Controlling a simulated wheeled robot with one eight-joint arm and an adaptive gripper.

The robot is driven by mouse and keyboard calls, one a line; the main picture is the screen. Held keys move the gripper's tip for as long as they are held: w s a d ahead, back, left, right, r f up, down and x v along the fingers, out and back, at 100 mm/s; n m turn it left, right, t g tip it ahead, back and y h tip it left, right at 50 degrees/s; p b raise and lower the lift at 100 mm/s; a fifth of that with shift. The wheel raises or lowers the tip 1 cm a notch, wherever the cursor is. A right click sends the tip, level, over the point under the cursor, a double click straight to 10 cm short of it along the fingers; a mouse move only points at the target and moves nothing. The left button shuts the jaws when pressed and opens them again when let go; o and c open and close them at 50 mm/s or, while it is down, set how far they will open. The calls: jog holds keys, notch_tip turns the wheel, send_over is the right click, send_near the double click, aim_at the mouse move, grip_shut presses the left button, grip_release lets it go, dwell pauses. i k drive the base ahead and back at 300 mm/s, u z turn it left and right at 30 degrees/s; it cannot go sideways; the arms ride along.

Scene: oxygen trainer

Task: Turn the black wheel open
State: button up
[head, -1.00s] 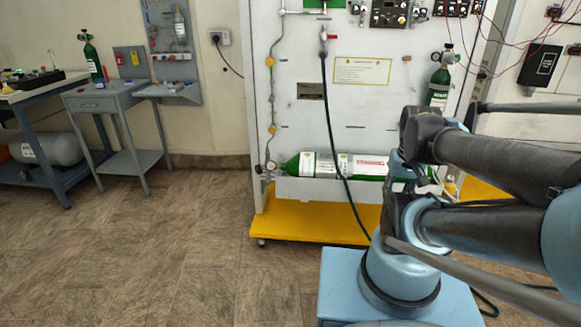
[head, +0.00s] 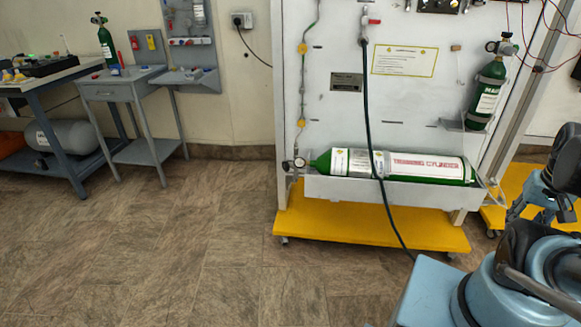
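The green training cylinder (head: 420,166) lies in a white trough low on the white panel. At its left end are a small gauge and valve fittings (head: 297,163). They are too small to tell a black wheel clearly. A small green cylinder (head: 487,92) stands upright on the panel's right side, with a dark fitting (head: 505,36) on top. What seems to be my gripper (head: 516,208) is at the right edge, right of the trough and apart from both cylinders. Its fingers are too unclear to tell open from shut.
A dark hose (head: 370,125) hangs down the panel to the floor. The yellow base (head: 365,228) sticks out at the front. A grey side table (head: 125,84) and a workbench (head: 50,78) stand at the left. The floor (head: 190,250) at front left is clear.

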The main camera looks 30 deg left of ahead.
aim_at(286, 166)
jog(key=u, duration=0.05)
jog(key=k, duration=1.35)
jog(key=u, duration=0.9)
jog(key=i, duration=1)
jog(key=z, duration=0.05)
